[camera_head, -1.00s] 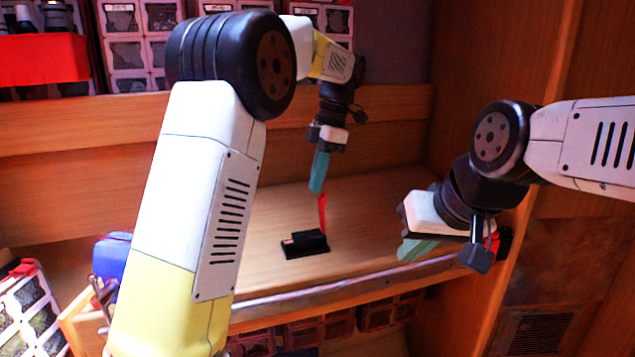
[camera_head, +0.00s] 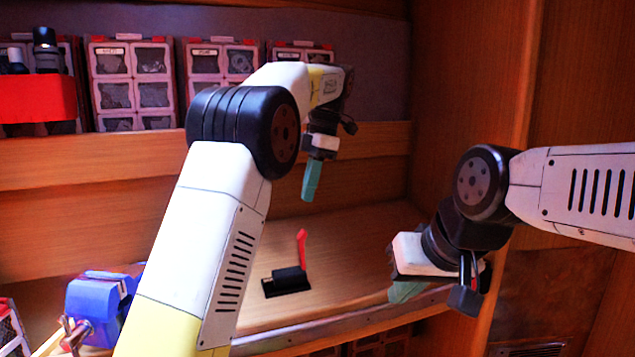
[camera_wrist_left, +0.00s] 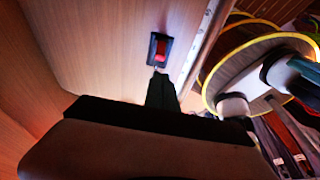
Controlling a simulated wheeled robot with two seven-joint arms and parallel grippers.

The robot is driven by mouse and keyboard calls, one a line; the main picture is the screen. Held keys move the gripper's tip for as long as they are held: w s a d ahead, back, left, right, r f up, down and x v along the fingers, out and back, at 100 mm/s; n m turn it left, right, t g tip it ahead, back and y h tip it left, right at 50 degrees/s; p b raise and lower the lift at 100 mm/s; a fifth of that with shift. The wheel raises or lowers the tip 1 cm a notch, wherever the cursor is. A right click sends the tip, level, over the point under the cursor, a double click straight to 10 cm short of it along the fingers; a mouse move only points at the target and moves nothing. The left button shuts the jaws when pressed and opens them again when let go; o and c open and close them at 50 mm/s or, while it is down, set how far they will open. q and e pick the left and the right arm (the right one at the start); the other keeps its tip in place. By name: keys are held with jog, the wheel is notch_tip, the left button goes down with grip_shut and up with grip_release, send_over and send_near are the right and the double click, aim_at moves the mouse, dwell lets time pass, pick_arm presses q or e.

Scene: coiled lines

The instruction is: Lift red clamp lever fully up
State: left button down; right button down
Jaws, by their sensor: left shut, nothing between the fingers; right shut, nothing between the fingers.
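The red clamp lever (camera_head: 302,249) stands up nearly vertical from its black clamp base (camera_head: 286,281) on the wooden shelf. In the left wrist view the red lever (camera_wrist_left: 161,47) shows over its black base, seen from above. My left gripper (camera_head: 308,196) is shut and empty. Its teal fingers hang above the lever's tip, apart from it. My right gripper (camera_head: 402,291) is shut and empty near the shelf's front edge, right of the clamp and apart from it.
A blue tool (camera_head: 98,308) is at the lower left. Drawer boxes (camera_head: 132,84) and a red bin (camera_head: 38,95) stand at the back. A wooden wall (camera_head: 470,85) bounds the right. The shelf (camera_head: 350,235) around the clamp is clear.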

pick_arm(q)
jog(key=shift+w+d+r, duration=0.15)
jog(key=shift+d+r, duration=0.2)
jog(key=shift+d, duration=0.2)
jog(key=shift+w+d+r, duration=0.15)
jog(key=shift+d+r, duration=0.15)
jog(key=shift+d, duration=0.25)
